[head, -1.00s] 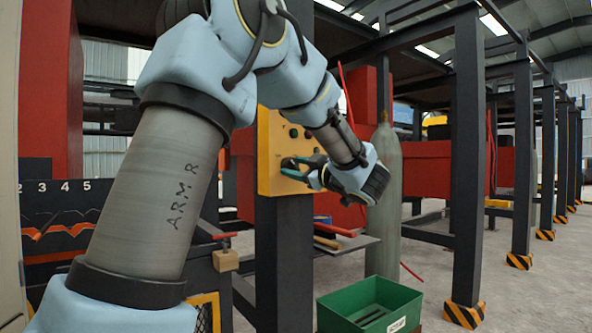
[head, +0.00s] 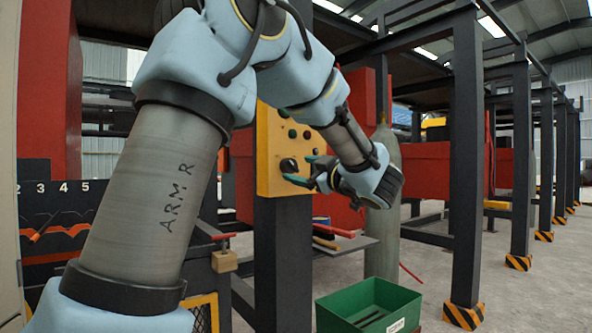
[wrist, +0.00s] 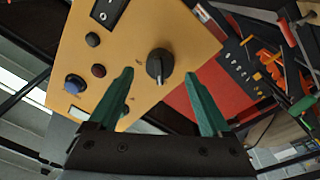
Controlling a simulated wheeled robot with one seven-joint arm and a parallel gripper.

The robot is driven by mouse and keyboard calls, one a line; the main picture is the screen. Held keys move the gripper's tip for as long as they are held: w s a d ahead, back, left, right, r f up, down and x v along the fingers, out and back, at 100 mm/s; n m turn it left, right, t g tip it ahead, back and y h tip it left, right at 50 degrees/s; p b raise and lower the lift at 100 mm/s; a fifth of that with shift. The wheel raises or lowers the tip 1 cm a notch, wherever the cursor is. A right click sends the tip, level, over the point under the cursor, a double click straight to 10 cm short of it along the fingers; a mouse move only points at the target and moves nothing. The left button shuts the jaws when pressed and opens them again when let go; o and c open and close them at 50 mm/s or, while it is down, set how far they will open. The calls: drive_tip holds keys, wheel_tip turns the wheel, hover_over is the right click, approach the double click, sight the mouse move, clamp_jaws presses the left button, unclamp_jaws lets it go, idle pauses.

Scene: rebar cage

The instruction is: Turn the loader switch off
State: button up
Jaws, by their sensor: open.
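The yellow control panel (head: 268,140) is fixed on a dark post in the head view and fills the upper middle of the wrist view (wrist: 145,35). Its black rotary switch (wrist: 159,66) has a raised grip bar with a pale mark and also shows in the head view (head: 289,165). I cannot read any label naming it as the loader switch. My gripper (wrist: 159,76) is open and empty, with its green fingers either side of the switch in the wrist view. The fingertips appear close in front of the panel; I see no clear contact. The head view shows my gripper (head: 297,168) beside the switch.
The panel also carries a blue button (wrist: 75,83), a dark red button (wrist: 99,70) and a black rocker (wrist: 108,12). A green bin (head: 368,305) stands on the floor below. A grey gas cylinder (head: 384,235) stands behind my wrist.

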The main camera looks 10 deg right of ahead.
drive_tip(key=v, duration=0.7)
drive_tip(key=shift+s+d+b, duration=0.15)
drive_tip(key=shift+s+b, duration=0.15)
drive_tip(key=shift+s, duration=0.1)
